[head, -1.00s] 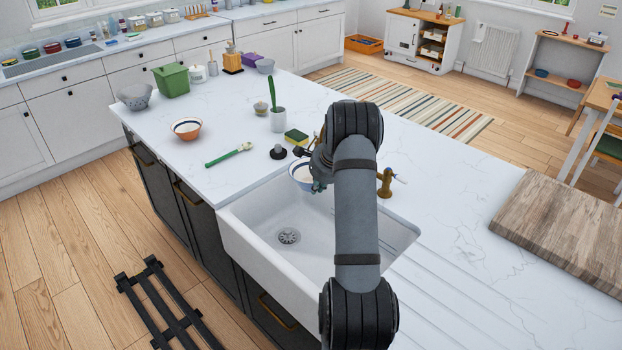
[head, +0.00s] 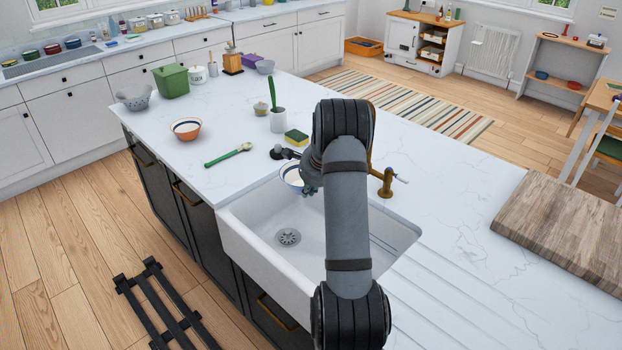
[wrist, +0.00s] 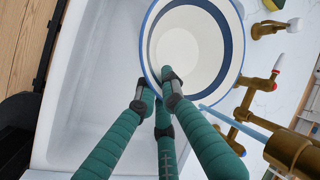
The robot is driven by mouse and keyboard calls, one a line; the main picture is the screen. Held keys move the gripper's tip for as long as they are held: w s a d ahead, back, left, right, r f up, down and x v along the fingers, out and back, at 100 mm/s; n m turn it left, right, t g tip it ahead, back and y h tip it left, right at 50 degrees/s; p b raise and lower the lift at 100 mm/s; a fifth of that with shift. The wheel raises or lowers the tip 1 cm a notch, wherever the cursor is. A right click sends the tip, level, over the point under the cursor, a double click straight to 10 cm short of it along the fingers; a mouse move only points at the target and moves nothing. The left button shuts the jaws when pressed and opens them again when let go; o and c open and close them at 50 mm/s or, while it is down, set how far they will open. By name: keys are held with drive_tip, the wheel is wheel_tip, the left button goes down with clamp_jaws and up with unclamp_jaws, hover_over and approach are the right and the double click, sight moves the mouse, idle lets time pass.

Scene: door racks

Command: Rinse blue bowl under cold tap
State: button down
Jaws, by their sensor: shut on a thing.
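The blue bowl, white inside with a blue band and blue rim, is partly hidden by my arm in the head view (head: 289,176). It fills the top of the wrist view (wrist: 190,50), with its open inside facing the camera. My gripper (wrist: 160,88), with teal fingers, is shut on the bowl's near rim and holds it over the far end of the white sink (head: 255,225). The brass tap (wrist: 262,85) is right of the bowl in the wrist view; one lever has a red tip. A pale blue streak (wrist: 235,122) lies between tap and bowl; I cannot tell whether it is water.
A wooden board (head: 565,228) is at right. The sink basin looks empty.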

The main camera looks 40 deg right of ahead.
drive_tip(key=shift+w+a, duration=0.4)
drive_tip(key=shift+a, duration=0.3)
drive_tip(key=shift+w+a, duration=0.4)
drive_tip(key=shift+a, duration=0.35)
drive_tip(key=shift+w+a, duration=0.4)
drive_tip(key=shift+a, duration=0.3)
drive_tip(key=w+a+r+p, duration=0.2)
drive_tip(key=a+r+p, duration=0.2)
drive_tip(key=p, duration=0.1)
drive_tip(key=shift+w+a, duration=0.15)
drive_tip(key=shift+a, duration=0.1)
idle(0.5)
